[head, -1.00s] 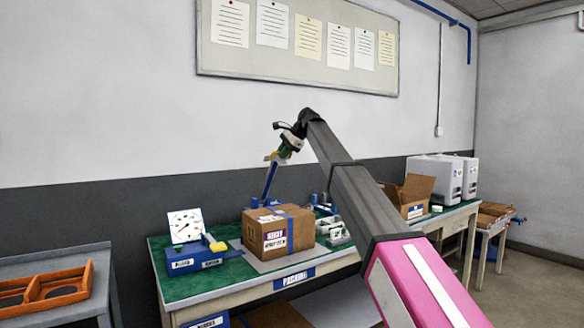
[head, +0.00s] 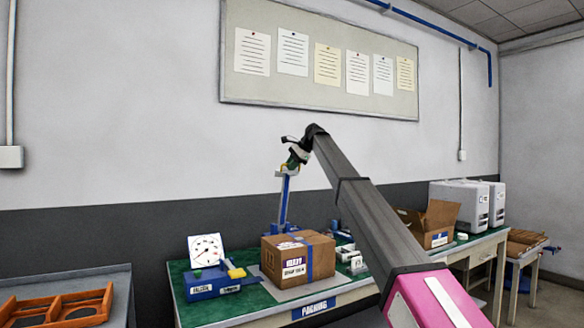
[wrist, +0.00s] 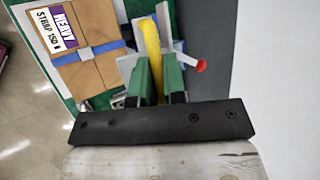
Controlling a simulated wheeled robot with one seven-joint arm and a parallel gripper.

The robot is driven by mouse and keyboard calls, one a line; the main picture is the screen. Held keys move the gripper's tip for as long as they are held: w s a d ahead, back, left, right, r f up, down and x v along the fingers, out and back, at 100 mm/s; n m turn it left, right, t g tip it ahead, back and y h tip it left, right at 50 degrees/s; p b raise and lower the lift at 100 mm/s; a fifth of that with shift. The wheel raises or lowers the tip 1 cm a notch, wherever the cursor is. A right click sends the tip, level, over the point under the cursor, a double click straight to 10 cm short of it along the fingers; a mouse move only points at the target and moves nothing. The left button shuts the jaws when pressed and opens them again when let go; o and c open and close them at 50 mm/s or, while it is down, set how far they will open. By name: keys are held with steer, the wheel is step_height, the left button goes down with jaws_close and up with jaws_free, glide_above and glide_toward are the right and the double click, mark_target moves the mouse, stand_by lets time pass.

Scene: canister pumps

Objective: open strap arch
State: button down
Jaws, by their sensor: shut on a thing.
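The strap arch shows in the head view as a blue post (head: 284,203) rising behind the cardboard box (head: 284,252). My gripper (head: 283,172) is at the post's upper end, above the box. In the wrist view my green fingers (wrist: 158,72) are shut on a yellow curved bar (wrist: 151,48), which I take to be the arch's handle. The bar runs away from me between the fingers. The box (wrist: 77,62), with a blue strap and a "HEAVY STRAP 150 N" label, lies to the left there. The bar's far end and the arch's hinge cannot be made out.
A dial gauge (head: 206,250) and a blue unit (head: 204,284) stand left of the box on the green bench. An open carton (head: 434,222) is to the right. A red knob (wrist: 201,65) is right of the fingers. The wall behind is clear below the notice board (head: 318,95).

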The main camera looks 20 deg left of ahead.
steer(key=c, duration=1.5)
jaws_free()
steer(key=v, duration=1)
steer(key=shift+d+r, duration=0.2)
steer(key=shift+d, duration=0.05)
